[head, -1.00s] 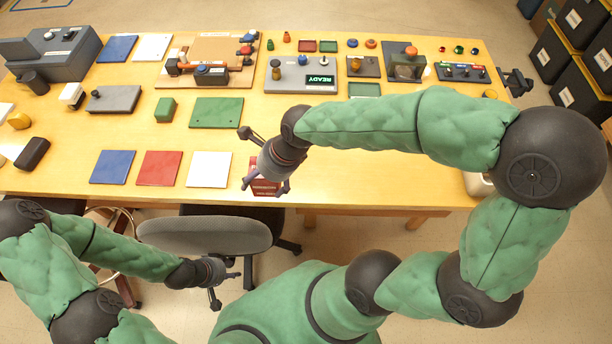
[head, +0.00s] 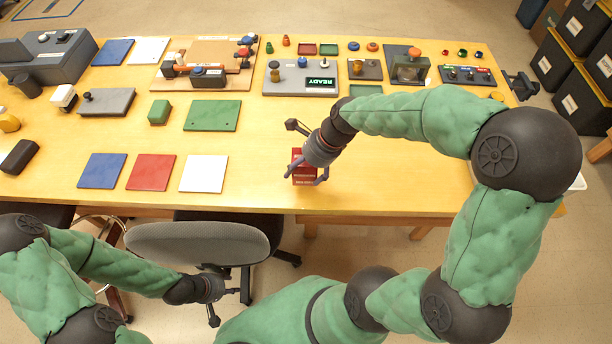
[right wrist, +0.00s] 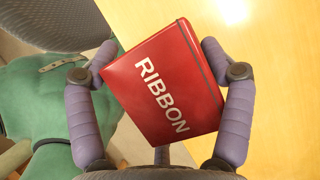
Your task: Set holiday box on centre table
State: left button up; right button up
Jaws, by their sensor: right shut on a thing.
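A red box (head: 304,176) shows below my right gripper (head: 312,181), over the front part of the wooden table (head: 390,190). In the right wrist view the red box (right wrist: 168,82) is lettered RIBBON and has a dark strap along one edge. My right gripper (right wrist: 163,85) is shut on it, with a purple finger at each side. No label reading "holiday" can be made out. Whether the box touches the tabletop cannot be told. My left gripper (head: 228,303) is empty, with its fingers apart, in front of the table by a grey chair.
Blue (head: 101,171), red (head: 151,172) and white (head: 203,173) panels lie left of the box. Consoles and small parts fill the table's back. Bare wood lies right of my right gripper. A grey chair (head: 195,243) stands at the front edge. Black crates (head: 553,58) stand at far right.

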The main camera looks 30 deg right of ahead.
aim_at(306, 176)
jog(key=f, duration=0.1)
jog(key=f+b, duration=0.2)
jog(key=f, duration=0.1)
jog(key=shift+d, duration=0.3)
jog(key=shift+r, duration=0.1)
jog(key=o, duration=1.2)
jog(key=shift+c, duration=0.2)
jog(key=p+v, duration=0.4)
jog(key=v, duration=0.8)
jog(key=shift+p, duration=0.3)
